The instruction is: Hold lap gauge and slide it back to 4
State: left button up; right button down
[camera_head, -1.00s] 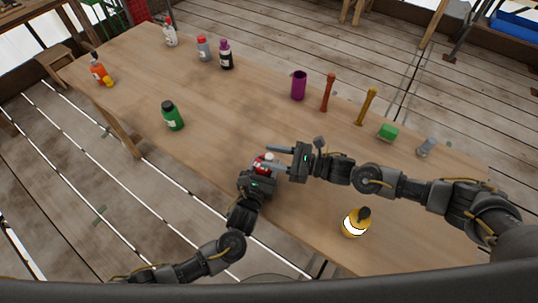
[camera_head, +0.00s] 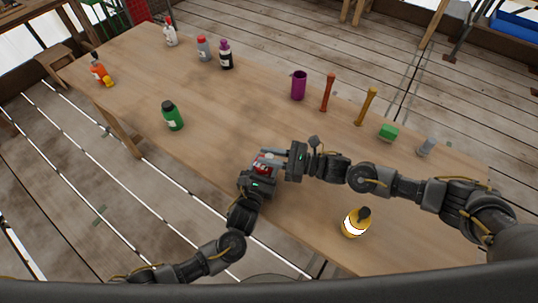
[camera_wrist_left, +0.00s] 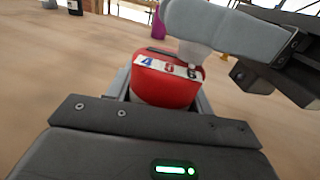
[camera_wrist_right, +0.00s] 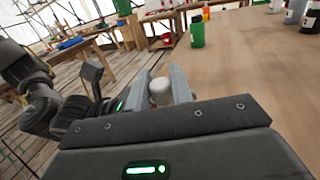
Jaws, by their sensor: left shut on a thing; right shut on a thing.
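The lap gauge is a red rounded body (camera_wrist_left: 165,88) with a white strip marked 4, a middle figure that looks like 0 or 5, and 6. My left gripper (camera_head: 264,172) is shut around the red body at the table's near edge. A pale knob (camera_wrist_right: 160,92) on the gauge sits between the fingers of my right gripper (camera_head: 272,153), which is shut on it from the right. In the left wrist view the knob (camera_wrist_left: 193,52) stands near the 6 end of the strip. The right finger hides part of the knob there.
A yellow bottle (camera_head: 355,222) stands near the right arm. A green bottle (camera_head: 172,116) stands to the left. A purple cup (camera_head: 299,86), a green block (camera_head: 388,132) and several other items stand farther back. The table's middle is clear.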

jog(key=shift+w+a, duration=0.45)
jog(key=shift+a, duration=0.3)
jog(key=shift+w+a, duration=0.45)
jog(key=shift+a, duration=0.3)
pick_arm(q)
jog(key=shift+d, duration=0.1)
pick_arm(e)
jog(key=c, duration=1.4)
grip_release()
jog(key=shift+d, duration=0.1)
jog(key=shift+o, duration=0.8)
jog(key=v, duration=1.2)
pick_arm(q)
jog(key=o, duration=1.1)
